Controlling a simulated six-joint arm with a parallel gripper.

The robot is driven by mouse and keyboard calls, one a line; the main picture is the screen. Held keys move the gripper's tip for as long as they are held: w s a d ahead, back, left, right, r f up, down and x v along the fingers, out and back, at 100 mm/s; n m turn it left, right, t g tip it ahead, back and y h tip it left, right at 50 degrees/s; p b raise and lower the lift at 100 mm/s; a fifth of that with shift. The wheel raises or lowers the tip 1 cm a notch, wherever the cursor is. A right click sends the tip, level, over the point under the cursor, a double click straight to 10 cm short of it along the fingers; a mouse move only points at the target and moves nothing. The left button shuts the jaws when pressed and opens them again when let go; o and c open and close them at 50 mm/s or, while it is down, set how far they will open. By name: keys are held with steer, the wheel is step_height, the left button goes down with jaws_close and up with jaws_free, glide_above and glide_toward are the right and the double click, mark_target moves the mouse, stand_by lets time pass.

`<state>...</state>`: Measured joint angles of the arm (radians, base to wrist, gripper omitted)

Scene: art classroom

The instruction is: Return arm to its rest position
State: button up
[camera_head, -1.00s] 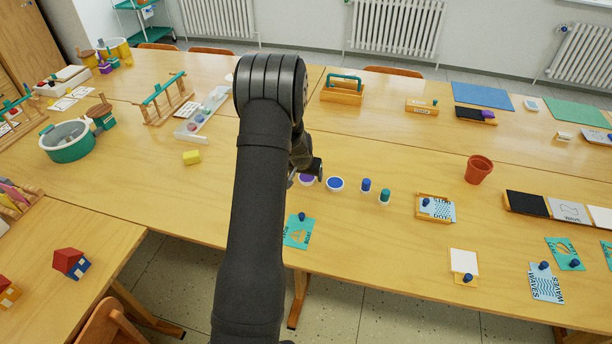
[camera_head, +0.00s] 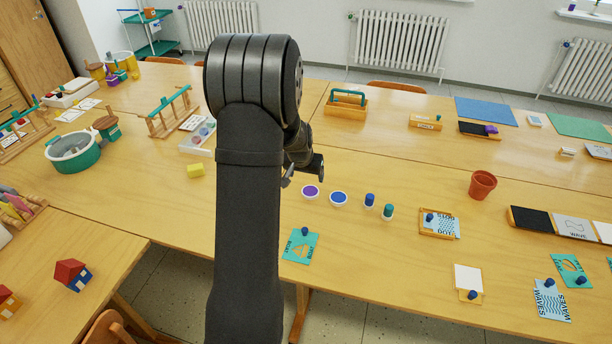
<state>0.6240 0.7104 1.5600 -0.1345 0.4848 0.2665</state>
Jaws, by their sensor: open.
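My arm rises from the bottom of the view and bends over at a large dark joint, left of centre. My gripper (camera_head: 289,181) shows partly at the right of that joint, above the table (camera_head: 400,150). Most of it is hidden behind my own arm. Its visible finger is apart from the small things on the table, and nothing shows in it.
Right of my gripper stand a purple paint dish (camera_head: 310,191), a blue paint dish (camera_head: 338,198), a blue-topped pot (camera_head: 370,200) and a teal-topped pot (camera_head: 388,211). A teal boat card (camera_head: 300,247) lies nearer. A yellow block (camera_head: 195,170) lies left. A terracotta pot (camera_head: 482,184) stands right.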

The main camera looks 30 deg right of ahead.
mark_target(310, 192)
steer(key=x, duration=1.2)
steer(key=shift+f, duration=0.2)
steer(key=shift+r, duration=0.2)
